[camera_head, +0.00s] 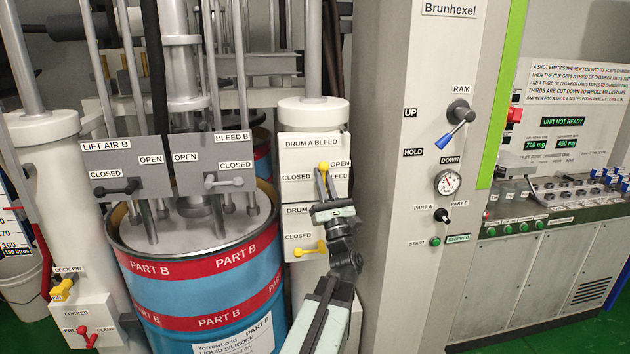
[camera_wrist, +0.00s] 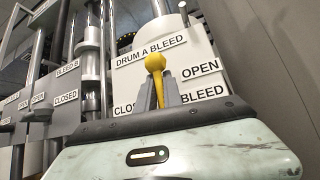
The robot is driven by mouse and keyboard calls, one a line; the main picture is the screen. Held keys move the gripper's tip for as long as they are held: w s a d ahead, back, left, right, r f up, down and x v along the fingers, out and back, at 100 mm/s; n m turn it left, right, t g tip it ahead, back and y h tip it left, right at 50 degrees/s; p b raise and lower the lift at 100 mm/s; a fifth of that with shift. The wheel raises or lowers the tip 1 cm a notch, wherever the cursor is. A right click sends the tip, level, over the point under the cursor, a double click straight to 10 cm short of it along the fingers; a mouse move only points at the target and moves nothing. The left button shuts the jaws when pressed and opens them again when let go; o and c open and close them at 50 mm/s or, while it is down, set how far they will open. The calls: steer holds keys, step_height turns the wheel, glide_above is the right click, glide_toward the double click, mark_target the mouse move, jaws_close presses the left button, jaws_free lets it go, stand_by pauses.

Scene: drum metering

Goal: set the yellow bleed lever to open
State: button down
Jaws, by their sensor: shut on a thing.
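The yellow bleed lever (camera_head: 324,166) is on the white panel marked DRUM A BLEED (camera_head: 296,153). Its rounded end points up, between the CLOSED label on the left and the OPEN label on the right. In the wrist view the yellow lever (camera_wrist: 155,63) stands between my fingers, its knob above their tips. My gripper (camera_head: 325,182) is shut on this lever from below; its fingers also show in the wrist view (camera_wrist: 159,93). The fingers hide part of the lever's shank, and my gripper and arm hide part of the panel.
A second yellow lever (camera_head: 312,248) points left toward CLOSED on a lower panel, partly covered by my arm. A Part B drum (camera_head: 205,265) with grey levers above stands at left. The Brunhexel column (camera_head: 405,200), with a blue-tipped RAM lever (camera_head: 452,133), rises close at right.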

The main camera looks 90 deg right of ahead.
steer(key=shift+s+a+r, duration=0.1)
steer(key=shift+s, duration=0.05)
steer(key=c, duration=1.5)
jaws_free()
steer(key=shift+s, duration=0.15)
steer(key=shift+a+r, duration=0.1)
steer(key=shift+a, duration=0.05)
steer(key=shift+a+f+b, duration=0.1)
steer(key=shift+f+b, duration=0.2)
steer(key=b+v, duration=0.5)
steer(key=v, duration=0.2)
steer(key=shift+a, duration=0.15)
